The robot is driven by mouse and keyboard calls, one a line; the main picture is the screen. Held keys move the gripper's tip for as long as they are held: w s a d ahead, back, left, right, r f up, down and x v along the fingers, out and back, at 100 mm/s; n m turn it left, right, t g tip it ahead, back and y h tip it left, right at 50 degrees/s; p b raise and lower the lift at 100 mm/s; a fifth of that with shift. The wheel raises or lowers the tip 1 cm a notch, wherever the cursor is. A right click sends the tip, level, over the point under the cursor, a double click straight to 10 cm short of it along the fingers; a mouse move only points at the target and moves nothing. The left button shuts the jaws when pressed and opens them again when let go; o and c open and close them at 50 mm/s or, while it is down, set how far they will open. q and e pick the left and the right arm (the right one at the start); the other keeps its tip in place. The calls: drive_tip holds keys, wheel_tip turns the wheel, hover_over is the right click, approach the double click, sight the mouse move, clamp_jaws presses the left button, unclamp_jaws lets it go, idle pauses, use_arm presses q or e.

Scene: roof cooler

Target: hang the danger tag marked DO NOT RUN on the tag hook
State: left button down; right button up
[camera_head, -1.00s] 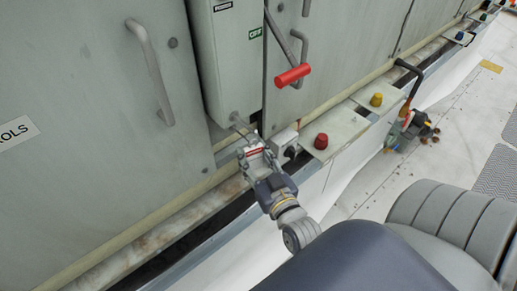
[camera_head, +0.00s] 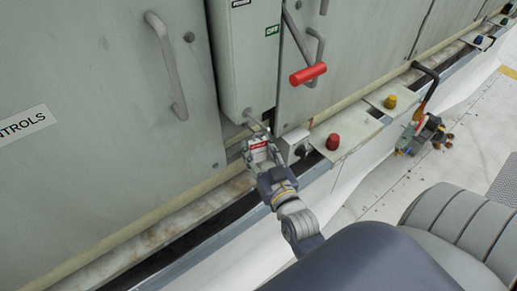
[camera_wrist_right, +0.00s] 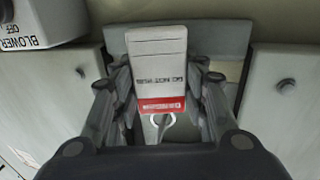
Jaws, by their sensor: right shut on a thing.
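The danger tag (camera_wrist_right: 158,62) is a white card with a red band. In the right wrist view its print reads upside down, as DO NOT RUN. My right gripper (camera_head: 260,148) is shut on it, and the tag shows small in the head view (camera_head: 258,146). The gripper is just below the grey switch box (camera_head: 238,70). A thin metal rod (camera_head: 256,123) comes out under the box, close above the gripper; I cannot tell whether it is the tag hook or whether the tag touches it. A grey ring-like part (camera_wrist_right: 160,119) shows below the tag in the wrist view. My left gripper is not in view.
A red-handled lever (camera_head: 308,73) sticks out right of the box. Door handles (camera_head: 168,65) project from the grey panels. A red knob (camera_head: 333,142) and a yellow knob (camera_head: 390,101) sit on ledge plates.

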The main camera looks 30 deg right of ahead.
drive_tip(key=o, duration=1)
